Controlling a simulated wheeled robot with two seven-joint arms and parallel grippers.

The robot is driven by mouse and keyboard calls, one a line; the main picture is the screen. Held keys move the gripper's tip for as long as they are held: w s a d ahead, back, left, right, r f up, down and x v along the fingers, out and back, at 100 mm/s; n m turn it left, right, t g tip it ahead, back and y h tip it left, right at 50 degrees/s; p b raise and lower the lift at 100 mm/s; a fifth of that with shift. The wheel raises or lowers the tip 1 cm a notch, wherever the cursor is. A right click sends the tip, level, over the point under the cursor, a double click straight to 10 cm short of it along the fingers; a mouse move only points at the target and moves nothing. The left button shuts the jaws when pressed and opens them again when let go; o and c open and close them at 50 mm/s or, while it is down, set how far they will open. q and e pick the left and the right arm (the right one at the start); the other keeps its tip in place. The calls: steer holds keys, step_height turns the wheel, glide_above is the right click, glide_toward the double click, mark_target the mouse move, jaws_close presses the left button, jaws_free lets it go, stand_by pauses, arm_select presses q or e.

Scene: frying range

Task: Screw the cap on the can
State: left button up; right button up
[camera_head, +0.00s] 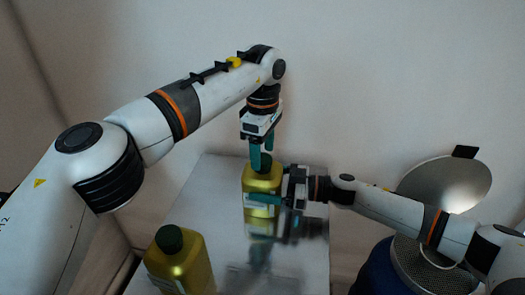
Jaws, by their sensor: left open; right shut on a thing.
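A yellow can (262,182) stands upright toward the back of the metal table. A dark green cap (264,159) shows at its top; I cannot tell how it sits on the neck. My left gripper (261,163) points down from above, its green fingers open at the cap and partly hiding it. My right gripper (268,200) comes in from the right and is shut on the can's body, its green finger across the front.
The shiny metal table (205,205) is bare between the two cans and reflects the held can. A round metal lid (446,184) stands raised at the right above a blue container (377,270). A plain wall is behind.

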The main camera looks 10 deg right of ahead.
arm_select(q)
step_height(320, 180, up, 4)
steer(key=shift+f, duration=0.1)
steer(key=shift+c, duration=0.4)
steer(key=n, duration=0.4)
steer(key=shift+r, duration=0.35)
steer(key=n, duration=0.3)
steer(key=r+n, duration=0.1)
steer(key=n, duration=0.5)
steer(key=r+n, duration=0.1)
steer(key=n, duration=0.6)
steer(key=shift+r+n, duration=0.3)
steer(key=shift+r, duration=0.1)
steer(key=shift+f, duration=0.1)
steer(key=shift+f, duration=3.95)
